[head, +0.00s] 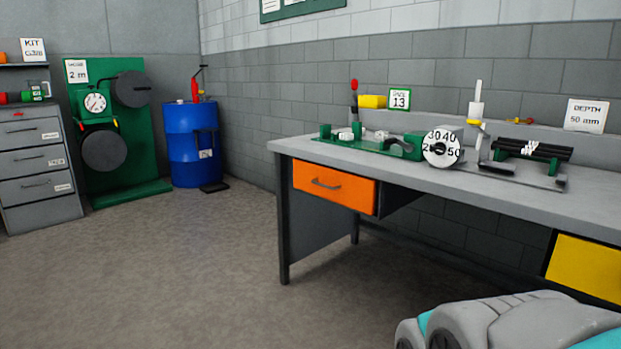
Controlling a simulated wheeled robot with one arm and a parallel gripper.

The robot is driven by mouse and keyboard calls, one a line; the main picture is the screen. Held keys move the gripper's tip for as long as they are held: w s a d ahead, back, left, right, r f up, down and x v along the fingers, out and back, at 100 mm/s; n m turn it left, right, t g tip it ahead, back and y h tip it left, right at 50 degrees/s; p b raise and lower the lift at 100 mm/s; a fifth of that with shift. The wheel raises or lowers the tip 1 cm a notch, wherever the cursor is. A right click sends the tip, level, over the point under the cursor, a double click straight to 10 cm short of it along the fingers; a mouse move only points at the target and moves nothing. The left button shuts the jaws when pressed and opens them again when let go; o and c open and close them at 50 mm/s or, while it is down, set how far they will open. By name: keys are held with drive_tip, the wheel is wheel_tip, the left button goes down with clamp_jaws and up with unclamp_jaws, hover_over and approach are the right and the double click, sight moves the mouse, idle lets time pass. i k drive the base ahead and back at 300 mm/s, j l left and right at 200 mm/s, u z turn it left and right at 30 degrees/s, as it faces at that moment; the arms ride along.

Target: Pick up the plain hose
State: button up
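Black hose-like lengths (556,150) lie side by side across a green holder (552,167) on the right part of the grey workbench. White bands or tags mark the middle of at least some of them. I cannot tell whether one of them is plain. Two dark round reels (104,151) hang on a green stand at the back left, and I cannot tell whether hose is wound on them. Only a grey and teal part of my own arm shows at the bottom right. My gripper is not in view.
The workbench (590,200) carries a green machine with a numbered dial (441,148), a yellow block (372,101) and sign cards. Its orange drawer (335,187) is shut. A blue drum (190,145) and grey drawer cabinet (38,165) stand at the back left. The floor before them is clear.

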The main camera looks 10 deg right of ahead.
sight(560, 147)
drive_tip(key=z, duration=1.25)
